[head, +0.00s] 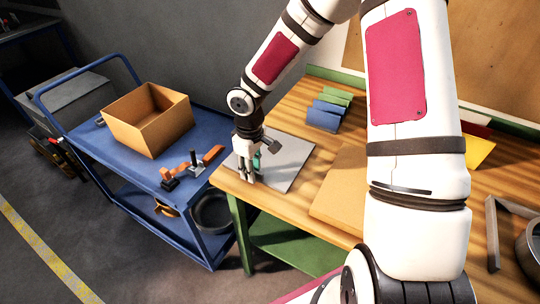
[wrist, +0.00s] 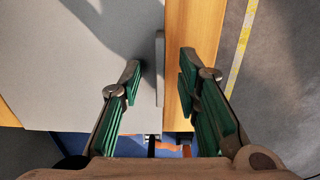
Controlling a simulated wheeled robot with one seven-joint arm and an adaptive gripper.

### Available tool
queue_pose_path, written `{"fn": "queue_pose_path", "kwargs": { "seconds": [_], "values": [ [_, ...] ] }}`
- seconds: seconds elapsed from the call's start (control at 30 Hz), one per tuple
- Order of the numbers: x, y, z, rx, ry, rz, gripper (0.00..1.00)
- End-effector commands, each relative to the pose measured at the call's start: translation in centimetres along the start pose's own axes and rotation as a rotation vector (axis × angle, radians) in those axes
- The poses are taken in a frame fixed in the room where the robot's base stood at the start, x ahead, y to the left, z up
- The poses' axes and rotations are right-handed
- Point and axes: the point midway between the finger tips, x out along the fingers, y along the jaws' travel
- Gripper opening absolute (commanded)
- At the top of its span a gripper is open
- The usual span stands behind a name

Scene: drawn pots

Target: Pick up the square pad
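The square pad (head: 287,168) is a flat grey sheet lying on the wooden table near its left edge. In the wrist view the pad (wrist: 80,70) fills the left side, and its straight edge runs up the middle. My gripper (head: 248,181) points down at the pad's left part in the head view. In the wrist view my gripper (wrist: 160,78) is open and empty, with green-lined fingers. One finger is over the pad and the other over the bare wood beside it. A thin grey strip at the pad's edge shows between the fingertips. I cannot tell whether the fingers touch anything.
A blue cart (head: 115,165) stands left of the table with an open cardboard box (head: 148,122) and orange-handled clamps (head: 190,168). Blue and green blocks (head: 328,110) stand behind the pad. A tan board (head: 340,190) lies right of it. The table edge is close to my gripper.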

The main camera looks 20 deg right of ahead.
Motion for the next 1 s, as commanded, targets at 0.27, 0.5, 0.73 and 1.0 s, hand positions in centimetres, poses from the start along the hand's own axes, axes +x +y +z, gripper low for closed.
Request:
{"fn": "queue_pose_path", "kwargs": {
  "seconds": [0.27, 0.5, 0.73, 1.0],
  "values": [
    [-0.1, 0.0, 0.0, 0.000, 0.000, 0.000, 0.00],
    [-0.1, 0.0, 0.0, 0.000, 0.000, 0.000, 0.00],
    [-1.1, 0.1, -0.1, 0.002, 0.002, 0.003, 0.00],
    [-6.1, 0.1, -0.1, 0.002, 0.004, 0.005, 0.00]
  ]
}}
